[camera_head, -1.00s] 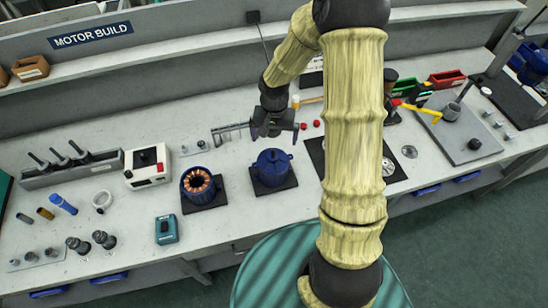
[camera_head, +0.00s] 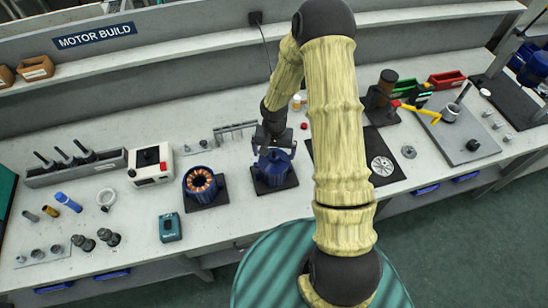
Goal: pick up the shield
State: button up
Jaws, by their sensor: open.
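No label marks the shield. A blue round part with a closed top (camera_head: 271,177) stands on a dark square pad left of my arm. A silver spoked disc (camera_head: 383,166) lies on a dark mat at the right. I cannot tell for sure which of these is the shield. My gripper (camera_head: 273,150) points down, open, right over the top of the blue part and hides much of that top. Whether the fingers touch it cannot be told.
A blue motor body with copper windings (camera_head: 202,184) stands close left of my gripper. A slotted rack (camera_head: 236,131) stands just behind it. A white box with a red button (camera_head: 150,166) is further left. My forearm crosses the bench's middle.

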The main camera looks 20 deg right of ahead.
jog(key=shift+f, duration=1.35)
jog(key=c, duration=0.6)
